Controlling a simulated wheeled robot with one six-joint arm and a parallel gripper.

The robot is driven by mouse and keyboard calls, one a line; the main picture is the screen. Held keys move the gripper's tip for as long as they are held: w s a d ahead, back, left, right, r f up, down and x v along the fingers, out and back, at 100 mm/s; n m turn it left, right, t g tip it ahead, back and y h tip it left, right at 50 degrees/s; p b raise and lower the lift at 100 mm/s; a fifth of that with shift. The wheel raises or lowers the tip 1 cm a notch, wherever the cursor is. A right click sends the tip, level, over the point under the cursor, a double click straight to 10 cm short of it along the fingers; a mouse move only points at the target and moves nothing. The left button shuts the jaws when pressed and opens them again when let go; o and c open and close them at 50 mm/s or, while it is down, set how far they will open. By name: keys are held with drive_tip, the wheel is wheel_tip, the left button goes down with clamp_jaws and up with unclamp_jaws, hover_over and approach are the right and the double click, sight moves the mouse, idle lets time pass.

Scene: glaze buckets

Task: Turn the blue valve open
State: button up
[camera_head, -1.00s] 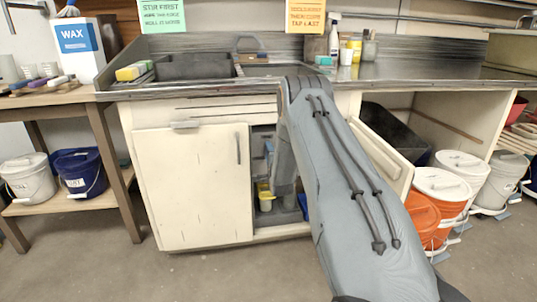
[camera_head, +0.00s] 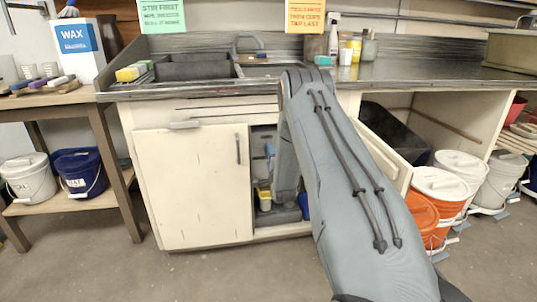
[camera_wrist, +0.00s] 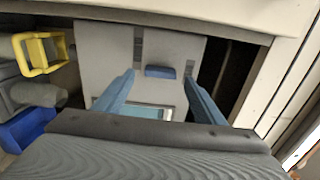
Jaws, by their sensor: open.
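A short blue bar (camera_wrist: 160,72), seemingly the handle of the blue valve, shows against a flat grey panel (camera_wrist: 170,48) in the wrist view. My gripper (camera_wrist: 160,77) is open, with one blue-grey finger on each side of the bar. A visible gap separates the bar from each finger; I cannot tell how far the bar is in depth. In the head view my arm reaches into the open cabinet (camera_head: 262,137) under the sink. My gripper is mostly hidden there, and I cannot make out the valve in that view.
A yellow item (camera_head: 264,198) stands inside the cabinet, seen also as a yellow frame (camera_wrist: 45,52) left in the wrist view. A blue object (camera_wrist: 25,128) lies near it. The cabinet's left door (camera_head: 195,190) is shut; an open door (camera_head: 385,150) stands right of my arm.

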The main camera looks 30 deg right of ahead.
drive_tip(key=shift+v, duration=2.05)
drive_tip(key=s+a+r+n+g+y, duration=0.2)
drive_tip(key=s+a+r+n+g, duration=0.2)
drive_tip(key=s+a+n, duration=0.3)
drive_tip(key=s+a+r+n+g+y, duration=0.2)
drive_tip(key=s+a+r+n+g, duration=0.15)
drive_tip(key=a, duration=0.45)
drive_tip(key=s+a+r+n+g+y, duration=0.1)
drive_tip(key=s+a+n+g, duration=0.35)
drive_tip(key=s, duration=1.05)
drive_tip(key=s+a+r+n+g, duration=0.25)
drive_tip(key=s+a+n, duration=0.35)
drive_tip(key=s, duration=0.8)
drive_tip(key=s+a+r+n+g, duration=0.35)
drive_tip(key=s+a+r, duration=0.35)
drive_tip(key=s+a, duration=0.35)
drive_tip(key=d+r+m+p, duration=0.3)
drive_tip(key=d+r+p, duration=0.7)
drive_tip(key=p, duration=1)
drive_tip(key=shift+s+r+t, duration=0.3)
drive_tip(key=shift+s+r, duration=0.1)
drive_tip(key=shift+s, duration=0.05)
